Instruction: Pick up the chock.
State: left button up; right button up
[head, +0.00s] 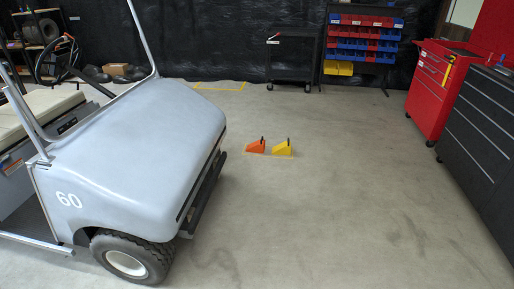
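Two wedge-shaped chocks stand side by side on the floor in the middle of the head view, just off the front of the cart. The left one is an orange chock (256,146) and the right one is a yellow chock (281,147). Each has a small dark upright piece at its top. They rest on or beside a thin yellow floor marking (270,155). Neither of my grippers shows in the head view.
A grey golf cart (150,130) marked 60 fills the left side. A black cart (290,62) and a rack of blue and red bins (362,40) stand at the back. A red tool chest (430,95) and dark drawers (478,135) line the right. The floor (340,220) between is clear.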

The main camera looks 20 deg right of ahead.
aim_at(259, 146)
jog(key=i+l+z, duration=0.45)
jog(key=i, duration=0.2)
jog(key=i+l+z, duration=0.35)
jog(key=i, duration=0.55)
jog(key=i+z, duration=0.35)
jog(key=i, duration=0.55)
jog(key=i+u, duration=0.1)
jog(key=i, duration=0.85)
jog(key=i+l, duration=0.2)
jog(key=i, duration=0.75)
jog(key=j+u, duration=0.05)
